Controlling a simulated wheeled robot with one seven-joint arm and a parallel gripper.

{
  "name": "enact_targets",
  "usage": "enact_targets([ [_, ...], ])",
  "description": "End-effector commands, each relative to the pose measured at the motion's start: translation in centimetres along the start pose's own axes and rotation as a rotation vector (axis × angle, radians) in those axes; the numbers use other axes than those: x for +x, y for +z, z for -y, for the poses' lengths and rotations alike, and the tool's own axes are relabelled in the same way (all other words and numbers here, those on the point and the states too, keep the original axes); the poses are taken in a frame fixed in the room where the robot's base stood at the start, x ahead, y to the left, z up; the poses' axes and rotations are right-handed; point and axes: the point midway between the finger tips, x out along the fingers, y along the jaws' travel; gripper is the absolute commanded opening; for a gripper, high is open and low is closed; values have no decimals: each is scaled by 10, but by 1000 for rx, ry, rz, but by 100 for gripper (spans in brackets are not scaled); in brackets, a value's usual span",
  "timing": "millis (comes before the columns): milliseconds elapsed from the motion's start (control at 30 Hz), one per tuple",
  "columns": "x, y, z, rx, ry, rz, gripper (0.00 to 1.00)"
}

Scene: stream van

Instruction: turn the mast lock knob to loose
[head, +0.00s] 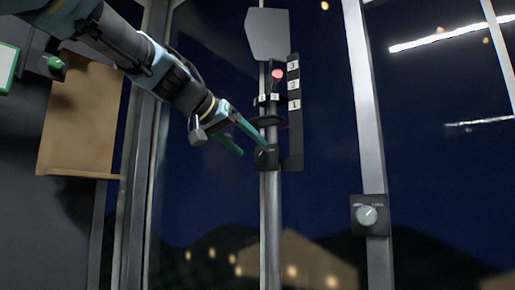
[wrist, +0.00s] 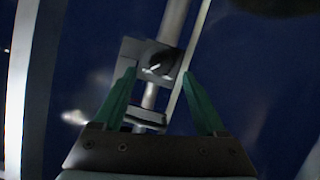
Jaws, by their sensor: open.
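The mast lock knob (wrist: 161,63) is a dark knob with a pale pointer line on a square plate (wrist: 132,48), fixed to the upright metal mast (head: 270,225). In the head view its dark block (head: 266,158) sits low on the mast, partly behind a fingertip. My gripper (head: 252,149) has green fingers and is open and empty, close to the knob. In the wrist view my gripper (wrist: 158,74) has one fingertip on each side of the knob. I cannot tell whether either touches it. The knob's labels are too small to read.
A numbered strip (head: 294,95) marked 3, 2, 1 and a red-topped lever (head: 277,75) stand just above the knob. A silver dial (head: 367,215) is on the window post (head: 365,110) at right. A brown board (head: 78,115) hangs at left.

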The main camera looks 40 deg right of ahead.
Motion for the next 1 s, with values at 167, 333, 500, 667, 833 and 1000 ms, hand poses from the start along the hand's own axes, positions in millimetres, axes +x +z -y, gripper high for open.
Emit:
enact_targets([
  [167, 28, -2, 0, -2, 2, 2, 74],
  [333, 42, -1, 0, -1, -1, 1, 74],
  [500, 45, 0, 0, 0, -1, 0, 74],
  [667, 45, 0, 0, 0, -2, 0, 74],
  [833, 45, 0, 0, 0, -2, 0, 55],
  [1000, 45, 0, 0, -1, -2, 0, 36],
])
